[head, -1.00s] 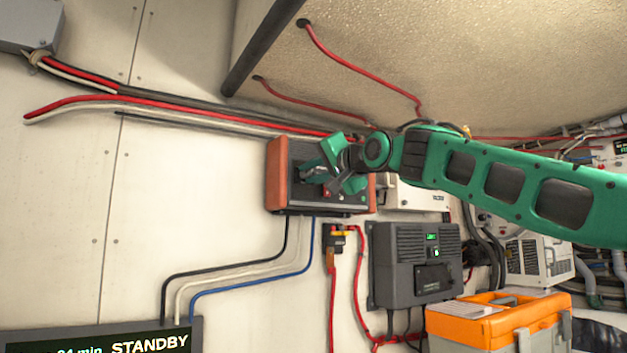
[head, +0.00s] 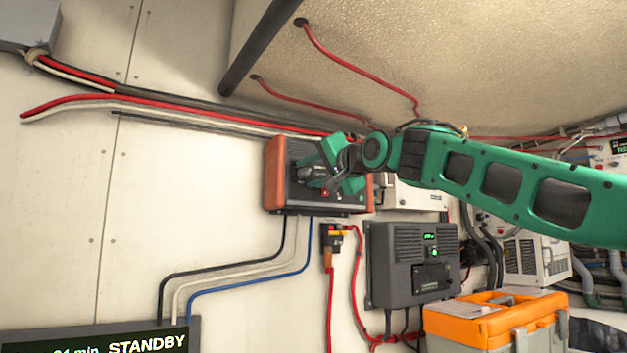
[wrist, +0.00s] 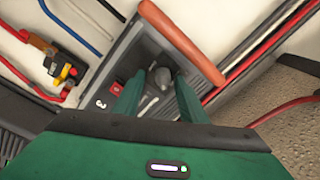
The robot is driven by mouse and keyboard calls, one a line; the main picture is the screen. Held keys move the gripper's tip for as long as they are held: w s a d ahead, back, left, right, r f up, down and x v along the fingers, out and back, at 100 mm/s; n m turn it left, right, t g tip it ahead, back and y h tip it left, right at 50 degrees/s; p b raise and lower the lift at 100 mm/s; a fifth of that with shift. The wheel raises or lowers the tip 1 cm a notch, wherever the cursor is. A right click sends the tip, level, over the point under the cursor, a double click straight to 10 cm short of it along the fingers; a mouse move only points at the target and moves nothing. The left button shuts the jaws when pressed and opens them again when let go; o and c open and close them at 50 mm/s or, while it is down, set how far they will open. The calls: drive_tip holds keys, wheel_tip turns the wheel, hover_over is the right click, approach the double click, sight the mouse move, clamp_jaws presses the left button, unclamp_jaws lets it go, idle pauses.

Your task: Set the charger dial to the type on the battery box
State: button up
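The box with orange-red end panels and a dark front, which looks like the charger (head: 281,208), is mounted on the wall in the head view, with wires leaving its underside. My gripper (head: 325,180) is in front of its face and hides much of it. In the wrist view, a grey knob, apparently the dial (wrist: 160,78), stands on the dark face. My gripper's green fingers (wrist: 160,102) are apart on either side near the knob, and I see no clear contact. A pale line and a "3" mark show on the face. I cannot make out a battery type label.
A red-and-black switch (head: 333,238) is on the wall below the charger. A dark grey unit (head: 408,285) with green displays is to its right, above an orange-and-grey box (head: 478,327). A STANDBY screen (head: 148,343) is at bottom left. Cables (head: 95,100) run along the wall.

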drive_tip(key=v, duration=1)
drive_tip(key=shift+s+d, duration=0.25)
drive_tip(key=shift+f, duration=0.1)
drive_tip(key=s+d+f+m+g+h, duration=0.15)
drive_tip(key=d+f+h, duration=0.25)
drive_tip(key=d+f, duration=0.8)
drive_tip(key=d+f+g+h, duration=0.3)
drive_tip(key=d+f+h, duration=0.2)
drive_tip(key=d+f, duration=0.75)
drive_tip(key=s+d+f+g+h, duration=0.1)
drive_tip(key=s+d+f, duration=0.25)
drive_tip(key=f, duration=0.25)
drive_tip(key=s+d+f+g, duration=0.1)
drive_tip(key=s+d+f, duration=0.1)
drive_tip(key=s+f, duration=0.3)
drive_tip(key=s+d+f+g+h, duration=0.1)
drive_tip(key=s+d+f+g, duration=0.15)
drive_tip(key=f, duration=0.45)
drive_tip(key=s+d+f+g, duration=0.2)
drive_tip(key=s+f+g, duration=0.1)
drive_tip(key=s+f, duration=0.6)
drive_tip(key=s+d+f+g, duration=0.2)
drive_tip(key=s+f, duration=0.8)
drive_tip(key=s, duration=0.7)
drive_tip(key=shift+d+f+g+y, duration=0.25)
drive_tip(key=shift+g+y, duration=0.15)
drive_tip(key=shift+g, duration=0.4)
